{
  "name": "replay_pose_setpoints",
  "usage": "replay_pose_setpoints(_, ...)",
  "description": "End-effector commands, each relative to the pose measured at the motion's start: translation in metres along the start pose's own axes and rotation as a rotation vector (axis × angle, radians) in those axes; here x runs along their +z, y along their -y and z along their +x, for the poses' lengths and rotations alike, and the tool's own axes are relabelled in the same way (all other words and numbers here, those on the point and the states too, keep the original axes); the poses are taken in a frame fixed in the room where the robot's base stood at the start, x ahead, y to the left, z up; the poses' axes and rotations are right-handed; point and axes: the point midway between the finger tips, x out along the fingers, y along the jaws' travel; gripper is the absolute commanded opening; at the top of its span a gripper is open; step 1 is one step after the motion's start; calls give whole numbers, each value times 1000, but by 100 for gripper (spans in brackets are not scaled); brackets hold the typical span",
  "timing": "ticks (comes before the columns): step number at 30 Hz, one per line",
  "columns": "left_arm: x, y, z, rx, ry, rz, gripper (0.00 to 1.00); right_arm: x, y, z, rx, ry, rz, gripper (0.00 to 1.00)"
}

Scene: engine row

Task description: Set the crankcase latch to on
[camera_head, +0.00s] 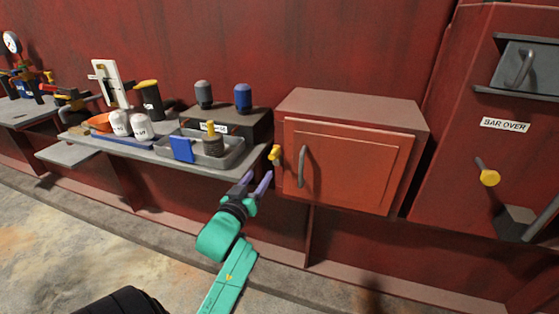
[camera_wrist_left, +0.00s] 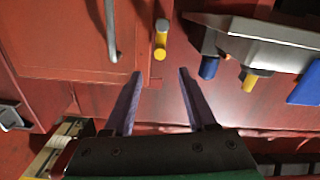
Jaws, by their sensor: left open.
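The crankcase door (camera_head: 345,165) is an orange-red panel on a red box, with a grey bar handle (camera_head: 301,167). A small yellow latch (camera_head: 275,154) sits at the left edge of the door. In the left wrist view the latch (camera_wrist_left: 161,40) shows a yellow grip with a grey end, beside the door handle (camera_wrist_left: 111,30). My left gripper (camera_head: 257,184) is open and empty, below and slightly left of the latch, apart from it. Its two purple fingers (camera_wrist_left: 160,72) point toward the latch in the wrist view. My right gripper is not in view.
A shelf (camera_head: 165,152) left of the latch holds a grey tray (camera_head: 236,157), white jars (camera_head: 142,126) and a blue box (camera_head: 182,149).

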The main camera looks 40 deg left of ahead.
Motion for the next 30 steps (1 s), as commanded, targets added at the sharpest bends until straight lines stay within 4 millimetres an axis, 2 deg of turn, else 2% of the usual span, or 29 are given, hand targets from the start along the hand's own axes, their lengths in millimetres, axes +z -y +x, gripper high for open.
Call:
replay_pose_setpoints(1, -3, -1, 15, 1, -4, 1, 57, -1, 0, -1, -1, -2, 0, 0)
replay_pose_setpoints(6, -1, -1, 61, 1, -1, 1, 57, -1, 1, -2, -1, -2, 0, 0)
replay_pose_setpoints(10, 0, 0, 88, 1, 0, 1, 57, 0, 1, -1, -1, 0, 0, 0)
replay_pose_setpoints(15, 1, 0, 103, 0, 2, 1, 57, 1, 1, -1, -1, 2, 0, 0)
replay_pose_setpoints(21, 1, 0, 104, 0, 3, 1, 57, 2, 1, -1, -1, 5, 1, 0)
replay_pose_setpoints(22, 1, 0, 104, 0, 3, 1, 53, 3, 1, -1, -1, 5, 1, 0)
replay_pose_setpoints(26, 1, 0, 103, 1, 3, 1, 3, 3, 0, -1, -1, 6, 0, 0)
replay_pose_setpoints(27, 1, 0, 103, 1, 3, 1, 0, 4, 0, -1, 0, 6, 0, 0)
replay_pose_setpoints(30, 1, 0, 103, 1, 3, 1, 0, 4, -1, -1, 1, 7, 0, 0)
